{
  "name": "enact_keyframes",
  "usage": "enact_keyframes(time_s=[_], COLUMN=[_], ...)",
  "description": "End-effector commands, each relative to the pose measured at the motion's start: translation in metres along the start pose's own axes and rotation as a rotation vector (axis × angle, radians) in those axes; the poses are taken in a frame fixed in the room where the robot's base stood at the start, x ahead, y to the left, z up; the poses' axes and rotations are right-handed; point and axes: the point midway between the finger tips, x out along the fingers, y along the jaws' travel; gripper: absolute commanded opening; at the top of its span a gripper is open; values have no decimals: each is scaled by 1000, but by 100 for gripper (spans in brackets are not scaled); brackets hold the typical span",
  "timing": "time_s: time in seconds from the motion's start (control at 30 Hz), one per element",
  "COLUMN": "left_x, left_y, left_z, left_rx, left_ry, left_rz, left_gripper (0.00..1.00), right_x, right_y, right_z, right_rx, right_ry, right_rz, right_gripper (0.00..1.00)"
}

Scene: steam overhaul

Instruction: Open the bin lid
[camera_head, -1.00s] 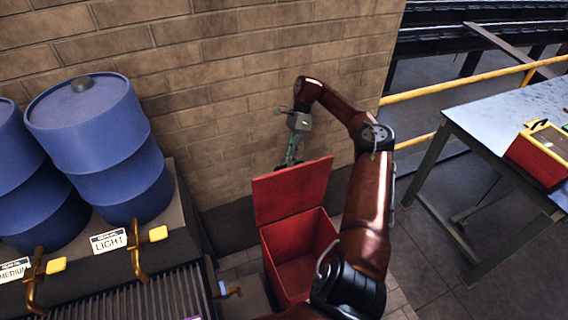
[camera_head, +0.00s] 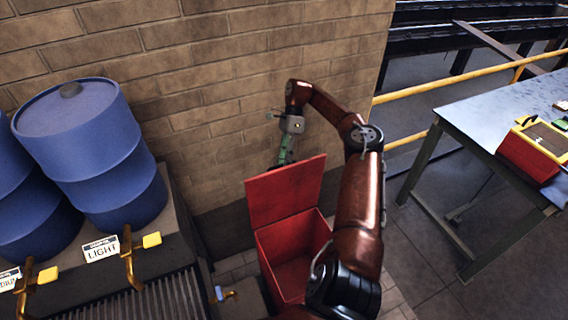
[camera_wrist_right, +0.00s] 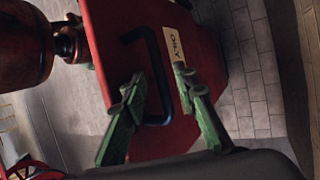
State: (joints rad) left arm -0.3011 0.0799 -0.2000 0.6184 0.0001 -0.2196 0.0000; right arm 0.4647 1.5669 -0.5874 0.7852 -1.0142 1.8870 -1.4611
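The red bin (camera_head: 293,262) stands on the floor by the brick wall. Its lid (camera_head: 286,192) is raised upright at the back, showing the bin's interior. My right gripper (camera_head: 284,158) is behind the lid's top edge, with its green fingers pointing down. In the right wrist view, the fingers of the right gripper (camera_wrist_right: 160,78) are spread apart. A black handle (camera_wrist_right: 155,60) on the red lid face (camera_wrist_right: 110,25) shows between and below them; contact cannot be told. A label reading "OILY" (camera_wrist_right: 177,45) is beside the handle. My left gripper is out of view.
Blue drums (camera_head: 85,135) rest on a dark stand with brass taps (camera_head: 130,255) to the left. The brick wall (camera_head: 215,90) is close behind the bin. A metal table (camera_head: 490,125) with a red box (camera_head: 535,150) stands right; floor between is clear.

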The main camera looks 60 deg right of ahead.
Motion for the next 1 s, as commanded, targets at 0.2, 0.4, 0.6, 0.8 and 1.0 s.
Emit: enact_keyframes(time_s=[0.2, 0.4, 0.6, 0.8, 1.0], left_x=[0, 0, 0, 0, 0], left_y=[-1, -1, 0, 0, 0], left_z=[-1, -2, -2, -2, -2], left_rx=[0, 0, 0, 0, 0], left_ry=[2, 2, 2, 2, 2], left_rz=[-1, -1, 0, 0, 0], left_gripper=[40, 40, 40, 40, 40], right_x=[-15, -50, -72, -81, -83], right_y=[7, 26, 40, 45, 46], right_z=[7, 21, 30, 33, 34], right_rx=[-3, -3, -2, -1, 0], right_ry=[-1, -2, 3, 2, 1], right_rz=[-4, -5, -3, -2, -2], right_gripper=[27, 27, 27, 27, 27])
